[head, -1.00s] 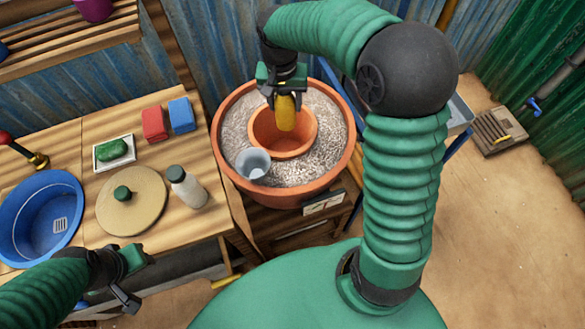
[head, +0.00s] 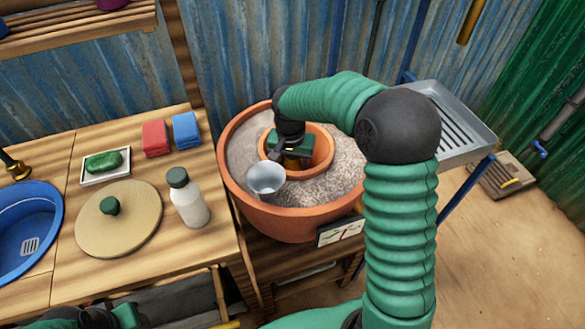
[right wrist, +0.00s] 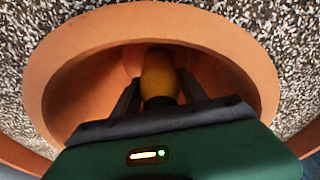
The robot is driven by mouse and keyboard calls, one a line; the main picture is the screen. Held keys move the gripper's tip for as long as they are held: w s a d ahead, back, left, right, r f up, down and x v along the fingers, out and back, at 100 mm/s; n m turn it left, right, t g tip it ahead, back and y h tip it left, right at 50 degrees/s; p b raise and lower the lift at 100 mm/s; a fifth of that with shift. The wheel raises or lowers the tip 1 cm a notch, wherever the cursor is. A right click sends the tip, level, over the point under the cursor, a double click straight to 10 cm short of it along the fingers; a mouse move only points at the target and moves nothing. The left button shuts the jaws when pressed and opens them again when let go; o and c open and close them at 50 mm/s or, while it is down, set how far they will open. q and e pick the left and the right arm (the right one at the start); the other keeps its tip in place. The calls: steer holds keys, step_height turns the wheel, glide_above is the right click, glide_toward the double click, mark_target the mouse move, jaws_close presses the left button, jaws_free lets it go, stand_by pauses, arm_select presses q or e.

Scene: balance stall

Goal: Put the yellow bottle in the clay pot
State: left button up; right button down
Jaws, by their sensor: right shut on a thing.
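The clay pot (head: 326,151) is a small orange pot set in grey gravel inside a larger terracotta bowl. It also shows in the right wrist view (right wrist: 62,80), with its mouth around my gripper's fingers. My right gripper (head: 292,160) reaches down into the pot's mouth from above. It is shut on the yellow bottle (right wrist: 158,75), which stands between the two dark fingers inside the pot. The bottle's lower end is hidden, so I cannot tell whether it touches the pot's floor. My left gripper (head: 105,318) is cut off at the bottom left edge.
A grey metal cup (head: 266,178) stands on the gravel right beside the pot. The large terracotta bowl (head: 290,222) sits on a stand with a dial (head: 341,231).

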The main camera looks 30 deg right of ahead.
steer(key=shift+d+f, duration=0.15)
steer(key=shift+d, duration=0.25)
steer(key=c, duration=0.6)
jaws_free()
steer(key=shift+d+f, duration=0.15)
steer(key=shift+d, duration=0.2)
steer(key=shift+a+r, duration=0.2)
steer(key=shift+a, duration=0.25)
steer(key=r+p, duration=0.1)
steer(key=r, duration=0.2)
steer(key=r+p, duration=0.1)
steer(key=r, duration=0.3)
steer(key=s+r+p, duration=0.1)
steer(key=r+p, duration=0.1)
steer(key=r, duration=0.2)
steer(key=shift+a+r, duration=0.25)
steer(key=shift+a, duration=0.05)
steer(key=shift+a+r, duration=0.1)
steer(key=shift+r, duration=0.1)
arm_select(q)
steer(key=r, duration=0.2)
steer(key=d+r, duration=0.1)
steer(key=r, duration=0.1)
steer(key=shift+r, duration=0.15)
